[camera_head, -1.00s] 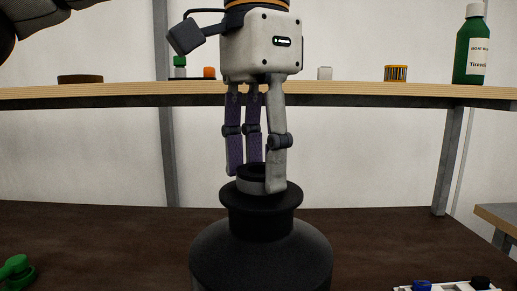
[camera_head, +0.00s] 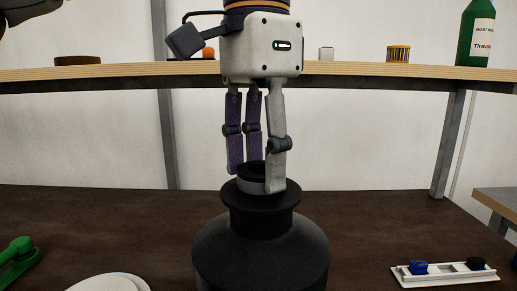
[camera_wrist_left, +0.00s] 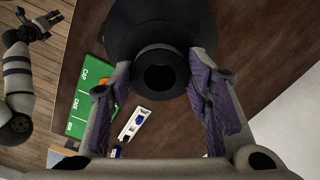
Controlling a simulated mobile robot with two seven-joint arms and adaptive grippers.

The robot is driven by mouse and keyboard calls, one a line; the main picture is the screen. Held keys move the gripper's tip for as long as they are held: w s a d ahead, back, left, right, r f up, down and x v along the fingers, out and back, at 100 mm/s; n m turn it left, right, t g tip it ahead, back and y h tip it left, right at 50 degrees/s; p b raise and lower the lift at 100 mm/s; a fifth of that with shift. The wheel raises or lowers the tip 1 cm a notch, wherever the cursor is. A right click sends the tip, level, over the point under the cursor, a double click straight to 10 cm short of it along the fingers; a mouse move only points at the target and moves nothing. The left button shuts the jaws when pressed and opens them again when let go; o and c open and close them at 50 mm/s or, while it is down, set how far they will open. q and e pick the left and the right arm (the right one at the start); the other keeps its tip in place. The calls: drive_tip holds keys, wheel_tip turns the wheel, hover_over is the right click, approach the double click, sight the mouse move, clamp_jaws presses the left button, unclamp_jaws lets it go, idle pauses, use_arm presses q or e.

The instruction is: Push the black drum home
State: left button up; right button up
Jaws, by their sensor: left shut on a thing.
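The black drum (camera_head: 262,250) stands upright on the dark brown table, with a wide round body, a flanged neck and a narrower round top. My left gripper (camera_head: 257,180) points straight down from above, its fingers shut around that narrow top, just over the flange. In the left wrist view the drum (camera_wrist_left: 165,22) shows at the top, with the round top and its dark centre between the two fingers (camera_wrist_left: 160,78). The fingers hide part of the top's sides. My right gripper (camera_wrist_left: 38,25) shows small at the upper left of the wrist view; its jaws are unclear.
A white tray (camera_head: 445,279) with a blue piece (camera_head: 418,267) and a black piece (camera_head: 475,264) lies at the right. A green part (camera_head: 17,258) and a white round thing (camera_head: 110,284) are at the left. A shelf (camera_head: 350,70) runs behind. A green lettered board (camera_wrist_left: 88,95) lies below.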

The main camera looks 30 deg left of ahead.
use_arm(q)
drive_tip(key=shift+f, duration=5.15)
drive_tip(key=o, duration=1.6)
drive_tip(key=shift+f, duration=0.15)
wheel_tip(320, 180, up, 12)
drive_tip(key=shift+s, duration=0.1)
